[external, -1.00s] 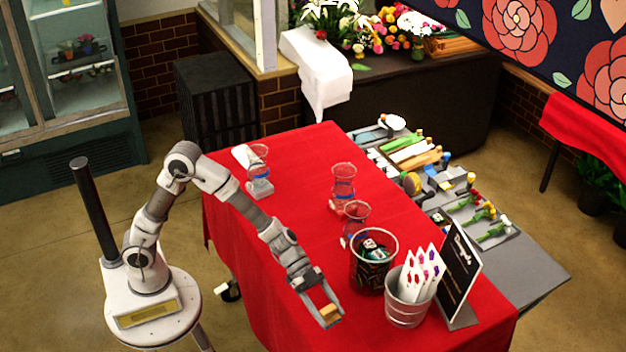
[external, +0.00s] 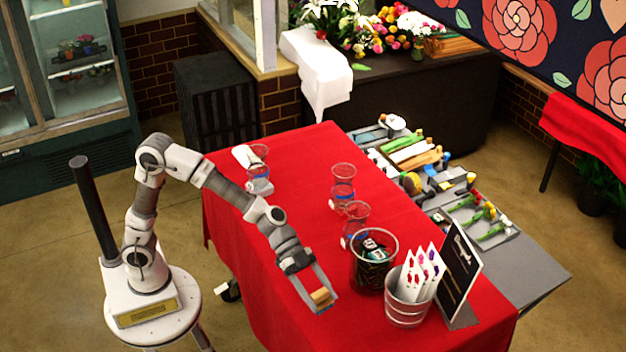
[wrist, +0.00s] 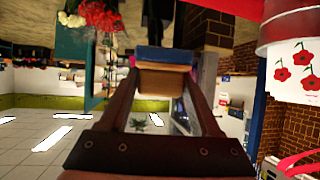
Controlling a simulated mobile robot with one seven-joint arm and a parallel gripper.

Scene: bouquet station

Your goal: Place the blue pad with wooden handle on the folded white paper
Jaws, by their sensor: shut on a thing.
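My gripper (external: 321,304) is shut on the wooden handle of the blue pad (external: 323,307) and holds it over the near side of the red table. In the wrist view the blue pad (wrist: 164,55) and its wooden handle (wrist: 163,80) sit between the fingertips, with the pad outward. A white item (external: 244,156), possibly the folded white paper, lies at the table's far left beside a clear glass, well away from my gripper. Its folds are too small to make out.
Clear glass vessels (external: 343,174) stand mid-table.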

